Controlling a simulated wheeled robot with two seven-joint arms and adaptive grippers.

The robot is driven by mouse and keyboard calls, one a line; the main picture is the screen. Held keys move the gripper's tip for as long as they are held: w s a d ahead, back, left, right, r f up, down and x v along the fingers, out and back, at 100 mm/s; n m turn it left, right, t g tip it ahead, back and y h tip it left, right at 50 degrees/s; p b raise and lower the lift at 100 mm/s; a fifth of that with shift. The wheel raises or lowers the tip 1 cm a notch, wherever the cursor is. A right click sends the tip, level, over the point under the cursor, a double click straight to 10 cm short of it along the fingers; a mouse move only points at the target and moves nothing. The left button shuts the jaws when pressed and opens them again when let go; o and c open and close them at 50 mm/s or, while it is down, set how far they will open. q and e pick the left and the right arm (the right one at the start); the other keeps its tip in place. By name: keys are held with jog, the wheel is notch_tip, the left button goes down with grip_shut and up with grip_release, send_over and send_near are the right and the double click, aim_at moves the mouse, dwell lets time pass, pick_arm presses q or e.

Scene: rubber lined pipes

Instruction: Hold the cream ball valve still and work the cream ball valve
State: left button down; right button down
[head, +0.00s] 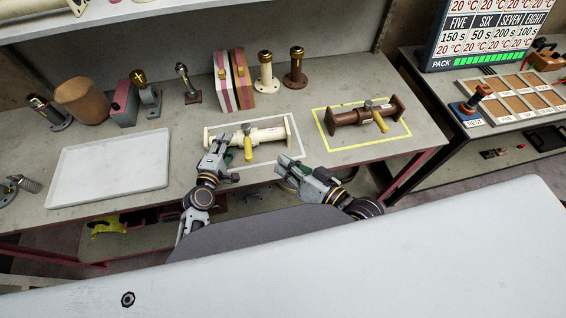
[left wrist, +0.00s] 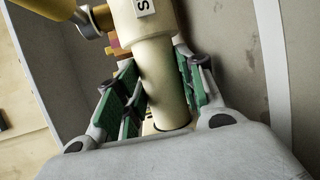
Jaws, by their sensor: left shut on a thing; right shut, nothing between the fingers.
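The cream ball valve (head: 265,135) lies inside a white outlined square on the bench, with its yellow handle (head: 248,149) pointing toward me. My left gripper (head: 222,150) is shut on the left part of its pipe. In the left wrist view, the green-padded fingers (left wrist: 150,100) sit on both sides of the cream pipe (left wrist: 155,75), and the yellow handle (left wrist: 45,8) shows at the top left. My right gripper (head: 284,166) is shut and empty, in front of the valve and to the right of the handle, apart from it.
A brown ball valve (head: 350,116) with a yellow handle lies in a yellow outline to the right. A white tray (head: 108,170) lies to the left. Upright pipe pieces (head: 266,75), a striped block (head: 233,80) and a brown pot (head: 83,100) stand behind.

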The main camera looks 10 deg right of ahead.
pick_arm(q)
jog(key=shift+r, duration=0.15)
jog(key=c, duration=0.9)
grip_release()
jog(key=shift+o, duration=0.4)
jog(key=shift+s+f, duration=0.15)
jog(key=shift+f, duration=0.15)
jog(key=shift+v, duration=1)
jog(key=shift+r+v, duration=0.15)
jog(key=shift+v, duration=2.3)
jog(key=shift+r+v, duration=0.15)
jog(key=shift+v, duration=2.35)
